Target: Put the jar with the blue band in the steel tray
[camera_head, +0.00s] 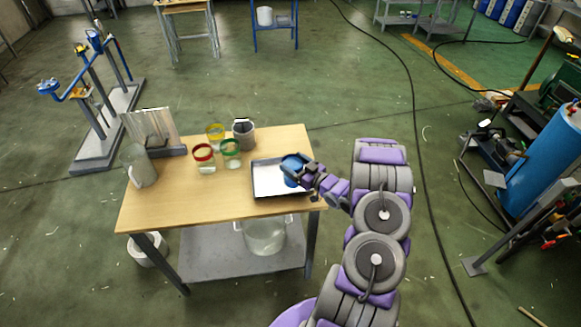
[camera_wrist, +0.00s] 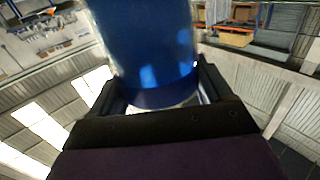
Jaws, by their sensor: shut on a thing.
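The jar with the blue band (camera_head: 292,169) is at my gripper (camera_head: 305,172), over the right part of the steel tray (camera_head: 262,191). In the wrist view the blue band (camera_wrist: 145,45) fills the upper middle, between the two dark fingers of my gripper (camera_wrist: 158,92). The gripper is shut on the jar. The tray is shallow, with a pale floor and dark rim, and lies at the right end of the wooden table. I cannot tell whether the jar touches the tray floor.
On the table (camera_head: 170,208) stand a red-banded jar (camera_head: 204,160), a green-banded jar (camera_head: 231,156), a yellow-banded jar (camera_head: 215,134), a grey container (camera_head: 244,134) and a clear jug (camera_head: 142,167). A ribbed panel (camera_head: 153,132) stands at the back left. The table's front left is clear.

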